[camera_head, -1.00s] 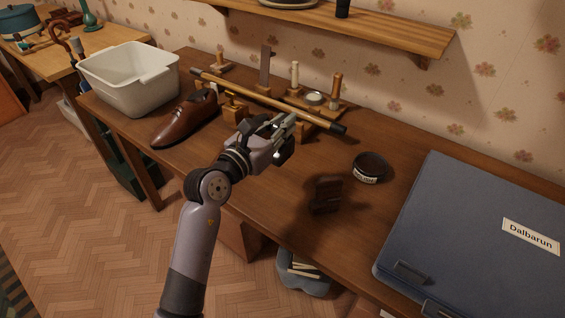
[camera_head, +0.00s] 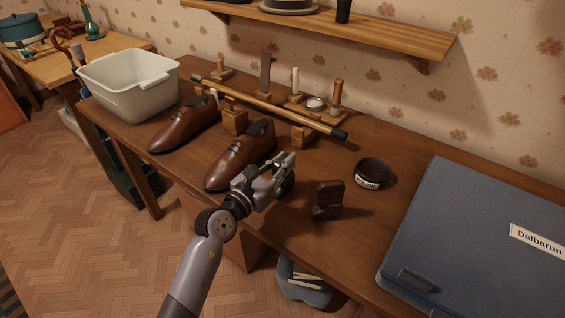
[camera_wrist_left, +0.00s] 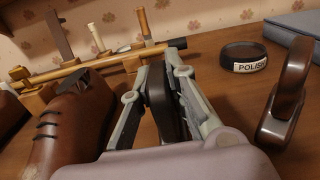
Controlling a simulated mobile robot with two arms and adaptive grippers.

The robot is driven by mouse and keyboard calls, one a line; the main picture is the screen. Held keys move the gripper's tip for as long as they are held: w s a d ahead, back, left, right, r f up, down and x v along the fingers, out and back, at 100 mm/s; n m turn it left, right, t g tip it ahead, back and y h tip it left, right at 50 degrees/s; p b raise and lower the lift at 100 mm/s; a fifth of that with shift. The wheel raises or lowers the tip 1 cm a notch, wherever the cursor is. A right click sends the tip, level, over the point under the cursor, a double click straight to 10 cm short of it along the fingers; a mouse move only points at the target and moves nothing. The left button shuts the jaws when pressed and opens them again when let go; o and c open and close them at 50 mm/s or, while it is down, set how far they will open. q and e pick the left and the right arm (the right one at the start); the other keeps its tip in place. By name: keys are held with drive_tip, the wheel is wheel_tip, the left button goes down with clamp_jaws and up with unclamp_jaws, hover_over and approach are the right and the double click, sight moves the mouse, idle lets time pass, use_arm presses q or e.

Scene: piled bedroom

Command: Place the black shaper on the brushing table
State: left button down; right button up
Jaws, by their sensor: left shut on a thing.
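My left gripper (camera_head: 284,168) is low over the near part of the brown table (camera_head: 285,226), just right of the nearer brown shoe (camera_head: 240,156). In the left wrist view its two fingers are shut on a black, rounded piece (camera_wrist_left: 158,98), which looks like the black shaper. In the head view the gripper mostly hides this piece. I cannot tell whether it touches the tabletop. My right gripper is not in view.
A dark brown block-like object (camera_head: 328,199) and a polish tin (camera_head: 372,174) stand right of the gripper. A cane on stands (camera_head: 270,104) lies behind. A second shoe (camera_head: 185,125) and white tub (camera_head: 130,85) are left; a blue case (camera_head: 470,235) is right.

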use_arm(q)
drive_tip(key=shift+f, duration=0.15)
drive_tip(key=c, duration=1.6)
unclamp_jaws()
drive_tip(key=shift+o, duration=0.2)
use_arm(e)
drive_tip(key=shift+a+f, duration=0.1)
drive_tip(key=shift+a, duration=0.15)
use_arm(q)
drive_tip(key=shift+r, duration=0.25)
drive_tip(key=v, duration=1.2)
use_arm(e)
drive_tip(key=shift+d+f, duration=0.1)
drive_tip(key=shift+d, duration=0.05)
